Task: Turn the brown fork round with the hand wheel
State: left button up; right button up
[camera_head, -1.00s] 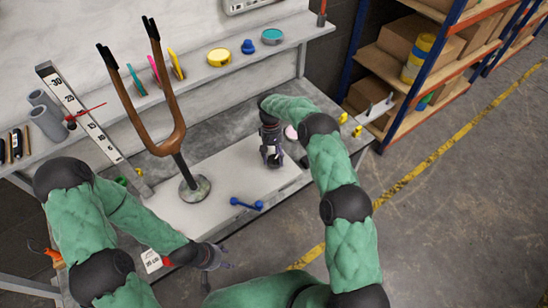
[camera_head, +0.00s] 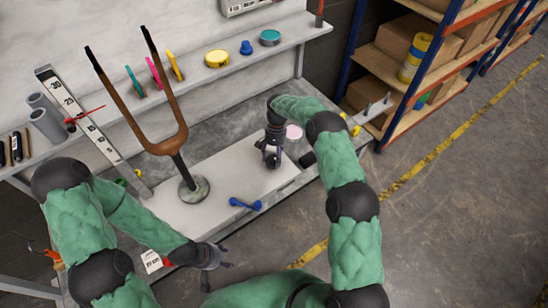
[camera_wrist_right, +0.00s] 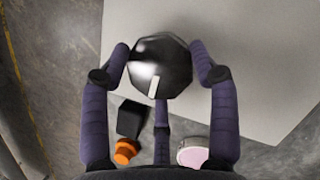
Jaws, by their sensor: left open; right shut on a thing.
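The brown fork (camera_head: 165,145) stands upright on a dark post with a round grey base (camera_head: 193,190); its two black-tipped prongs point up to the left. The dark, faceted hand wheel (camera_wrist_right: 160,75) with a pale mark shows in the right wrist view. My right gripper (camera_head: 271,150) is shut on the hand wheel, with fingers on both sides of it; in the head view the gripper mostly hides the wheel. My left gripper (camera_head: 214,256) is open and empty near the front edge of the bench, apart from the fork.
A blue tool (camera_head: 245,203) lies on the white board (camera_head: 225,178). A black block (camera_head: 307,159) and a pink disc (camera_head: 293,132) are beside my right gripper. The shelf behind holds a yellow tin (camera_head: 218,58) and other items.

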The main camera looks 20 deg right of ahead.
jog(key=shift+s+a+f, duration=0.3)
jog(key=shift+s, duration=0.1)
jog(key=o, duration=1.1)
jog(key=shift+w+r, duration=0.15)
jog(key=shift+r, duration=0.05)
jog(key=shift+w+d+r, duration=0.1)
jog(key=shift+d, duration=0.05)
jog(key=shift+w+r, duration=0.15)
jog(key=shift+r, duration=0.1)
jog(key=v, duration=1.1)
